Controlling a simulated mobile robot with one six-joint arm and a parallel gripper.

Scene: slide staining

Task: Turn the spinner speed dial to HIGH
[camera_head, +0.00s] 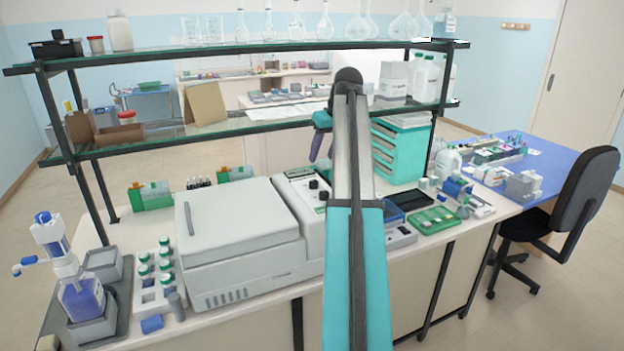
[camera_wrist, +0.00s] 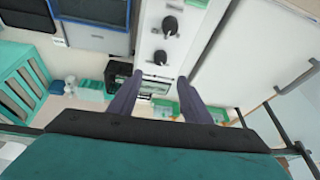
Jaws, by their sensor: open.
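The spinner (camera_head: 238,225) is a large pale grey machine with a closed lid, standing mid-bench in the head view. Its control panel (camera_head: 288,187) at the right side carries two black dials, an upper one (camera_wrist: 170,25) and a lower one (camera_wrist: 160,58) in the wrist view. The labels are too small to read, so I cannot tell which is the speed dial or its setting. My gripper (camera_wrist: 160,78) is open and empty, its purple fingers apart above the panel, near the lower dial in the picture. In the head view my gripper (camera_head: 321,146) hangs above the panel, partly behind my arm.
A glass shelf (camera_head: 230,148) with a dark frame spans the bench above the spinner. A teal drawer unit (camera_head: 400,150) stands right of the panel. A bottle rack (camera_head: 160,290) is left of the spinner, and a green tray (camera_head: 434,219) lies to the right.

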